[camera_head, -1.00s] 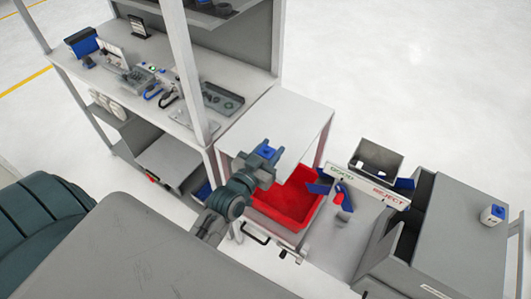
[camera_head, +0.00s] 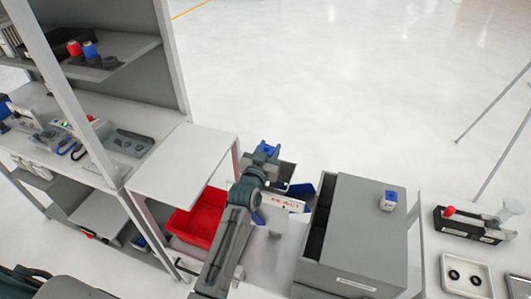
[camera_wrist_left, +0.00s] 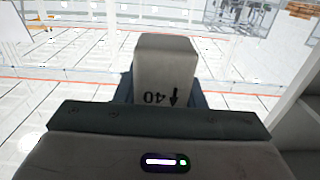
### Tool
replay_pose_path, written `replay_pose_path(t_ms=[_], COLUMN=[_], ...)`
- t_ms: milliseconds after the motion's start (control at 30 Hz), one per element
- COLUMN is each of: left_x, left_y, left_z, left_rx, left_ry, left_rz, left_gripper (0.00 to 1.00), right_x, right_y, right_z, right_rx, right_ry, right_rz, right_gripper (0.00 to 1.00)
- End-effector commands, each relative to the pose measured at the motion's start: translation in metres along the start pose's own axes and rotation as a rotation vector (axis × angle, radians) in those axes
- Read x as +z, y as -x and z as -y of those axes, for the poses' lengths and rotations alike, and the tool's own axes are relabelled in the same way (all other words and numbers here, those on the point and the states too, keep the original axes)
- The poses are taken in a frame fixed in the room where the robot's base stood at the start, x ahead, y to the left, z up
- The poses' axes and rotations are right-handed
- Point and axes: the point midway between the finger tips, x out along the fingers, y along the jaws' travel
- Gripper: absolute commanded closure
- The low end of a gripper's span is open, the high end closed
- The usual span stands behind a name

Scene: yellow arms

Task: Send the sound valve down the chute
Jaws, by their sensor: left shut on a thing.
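My left gripper (camera_head: 266,158) is shut on a grey valve body, which shows in the left wrist view (camera_wrist_left: 167,65) with "40" and an arrow on its face. Something blue shows between the fingers in the head view. The gripper is held in the air, in front of the sorting chute. A white sign (camera_head: 285,203) with red lettering, partly hidden by my arm, stands at the chute. Blue flaps (camera_head: 300,191) show beside it. The chute openings are mostly hidden. My right gripper is not in view.
A red tote (camera_head: 197,220) sits left of my arm, beside a white side table (camera_head: 183,165). A grey cabinet (camera_head: 362,225) stands right of the chute with a small white and blue item (camera_head: 390,200) on top. Further right are a black fixture (camera_head: 470,224) and a ring tray (camera_head: 467,278).

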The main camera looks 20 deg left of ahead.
Motion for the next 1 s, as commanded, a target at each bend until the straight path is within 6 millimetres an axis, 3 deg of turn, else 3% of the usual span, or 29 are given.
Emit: replay_pose_path(t_ms=[400,767,800,900,1000], left_x=[0.051,0.054,0.054,0.054,0.054], left_y=[0.001,0.001,0.001,0.001,0.001], left_z=[0.000,0.001,0.001,0.001,0.000], left_rx=[0.000,-0.001,-0.001,-0.001,-0.001], left_ry=[0.000,0.000,0.000,0.000,0.000], left_rz=[0.000,0.000,0.000,0.000,0.000], left_gripper=[0.88,0.88,0.60,0.40,0.39], right_x=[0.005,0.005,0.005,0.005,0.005], right_y=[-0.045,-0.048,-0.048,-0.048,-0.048], right_z=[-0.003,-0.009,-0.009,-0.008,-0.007], right_rx=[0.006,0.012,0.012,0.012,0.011], right_ry=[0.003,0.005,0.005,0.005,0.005], right_rz=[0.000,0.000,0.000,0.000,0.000], right_gripper=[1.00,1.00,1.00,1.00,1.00])
